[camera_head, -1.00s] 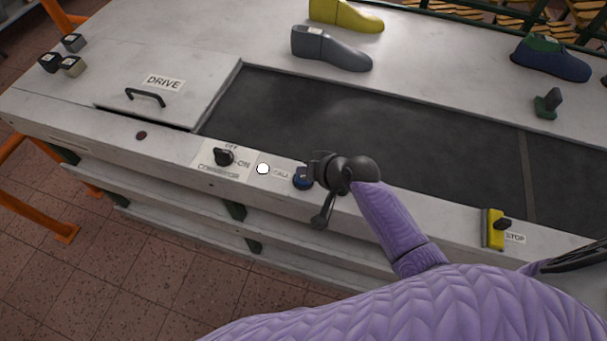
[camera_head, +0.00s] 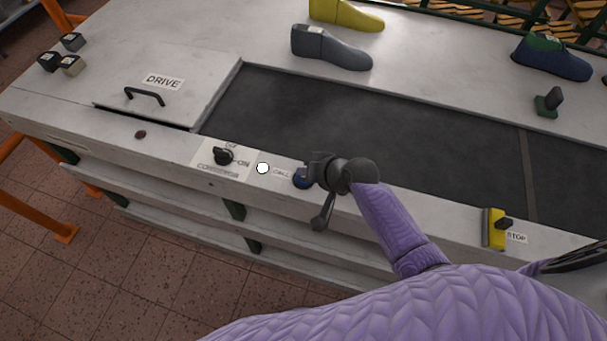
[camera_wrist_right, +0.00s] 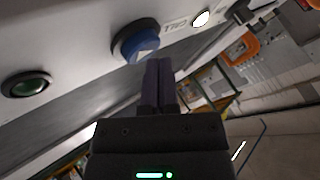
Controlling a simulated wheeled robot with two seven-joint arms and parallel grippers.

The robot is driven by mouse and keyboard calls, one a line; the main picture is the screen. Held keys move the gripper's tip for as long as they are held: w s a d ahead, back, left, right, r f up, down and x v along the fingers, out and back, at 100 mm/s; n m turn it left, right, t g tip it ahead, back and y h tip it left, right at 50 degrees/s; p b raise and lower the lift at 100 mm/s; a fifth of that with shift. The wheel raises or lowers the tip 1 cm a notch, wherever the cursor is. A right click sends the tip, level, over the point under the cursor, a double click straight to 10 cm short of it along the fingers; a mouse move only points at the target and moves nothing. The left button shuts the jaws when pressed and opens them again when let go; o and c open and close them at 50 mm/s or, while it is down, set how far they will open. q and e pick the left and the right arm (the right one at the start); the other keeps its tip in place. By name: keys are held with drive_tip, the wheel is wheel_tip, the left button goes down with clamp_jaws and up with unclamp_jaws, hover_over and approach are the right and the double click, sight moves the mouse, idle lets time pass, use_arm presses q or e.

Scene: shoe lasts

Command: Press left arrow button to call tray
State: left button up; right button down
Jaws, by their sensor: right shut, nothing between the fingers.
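A blue button (camera_head: 302,180) sits on the front rail beside the label CALL (camera_head: 281,173). In the right wrist view the blue button (camera_wrist_right: 137,42) has a dark round collar. My left gripper is not in view.
A white lamp (camera_head: 262,168) and a black conveyor switch (camera_head: 222,156) lie left of the button. A yellow stop switch (camera_head: 494,228) is to the right. The dark belt (camera_head: 400,135) runs behind. Shoe lasts, including a grey one (camera_head: 330,49), stand on the far side.

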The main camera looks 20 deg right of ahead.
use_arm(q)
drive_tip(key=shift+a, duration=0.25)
use_arm(e)
drive_tip(key=shift+f, duration=0.1)
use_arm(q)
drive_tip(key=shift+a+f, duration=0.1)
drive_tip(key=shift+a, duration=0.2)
use_arm(e)
drive_tip(key=shift+f, duration=0.1)
